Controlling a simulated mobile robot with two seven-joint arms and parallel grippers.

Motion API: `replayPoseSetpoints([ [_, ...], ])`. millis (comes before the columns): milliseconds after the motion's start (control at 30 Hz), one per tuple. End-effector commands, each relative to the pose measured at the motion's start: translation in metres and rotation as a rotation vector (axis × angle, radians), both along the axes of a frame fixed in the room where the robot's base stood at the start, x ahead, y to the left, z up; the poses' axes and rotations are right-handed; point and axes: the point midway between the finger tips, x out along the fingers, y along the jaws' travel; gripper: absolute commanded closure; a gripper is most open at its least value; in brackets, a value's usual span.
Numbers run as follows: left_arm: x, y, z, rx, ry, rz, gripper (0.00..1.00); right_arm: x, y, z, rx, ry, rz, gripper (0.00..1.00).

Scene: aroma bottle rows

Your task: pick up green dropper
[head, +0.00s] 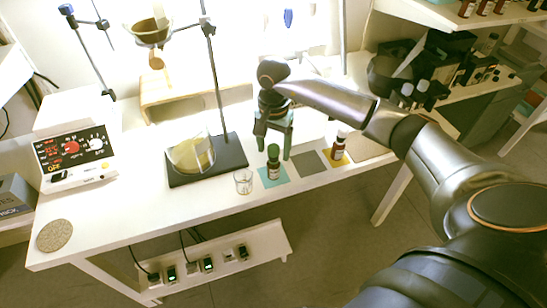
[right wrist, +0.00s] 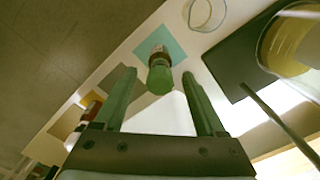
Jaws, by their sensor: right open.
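The green dropper bottle (head: 273,161) has a green cap and a brown body, and stands upright on a teal square mat (head: 283,176) near the front edge of the white table. In the right wrist view the green dropper bottle (right wrist: 159,76) shows just beyond and between the fingertips. My right gripper (head: 273,150) comes down over the bottle with its two fingers apart, and it is open and empty. Its open fingers also show in the right wrist view (right wrist: 158,85). My left gripper is not in view.
A small glass beaker (head: 243,182) stands just left of the bottle. A beaker of yellow liquid (head: 192,154) sits on a dark stand base (head: 178,181). A bare grey mat (head: 310,162) and a brown, white-capped bottle (head: 340,144) lie to the right.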

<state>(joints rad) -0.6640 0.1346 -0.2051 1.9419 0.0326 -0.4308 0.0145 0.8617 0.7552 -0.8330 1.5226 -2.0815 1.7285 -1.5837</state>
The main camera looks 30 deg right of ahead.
Motion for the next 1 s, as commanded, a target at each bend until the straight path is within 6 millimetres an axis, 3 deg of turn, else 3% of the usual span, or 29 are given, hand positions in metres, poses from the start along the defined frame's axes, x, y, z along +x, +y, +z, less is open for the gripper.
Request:
replayPoseSetpoints([
  [67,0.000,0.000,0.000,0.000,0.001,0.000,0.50,0.000,0.000,0.000,0.000,0.000,0.000,0.29],
  [500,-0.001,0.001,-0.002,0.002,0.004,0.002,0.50,0.000,0.000,0.001,0.000,0.000,0.000,0.76],
  [767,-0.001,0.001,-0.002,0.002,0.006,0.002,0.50,0.000,0.000,0.003,0.001,-0.001,0.000,0.77],
  [1000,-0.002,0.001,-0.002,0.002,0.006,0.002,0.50,0.001,0.000,0.039,0.000,-0.006,0.000,0.77],
])
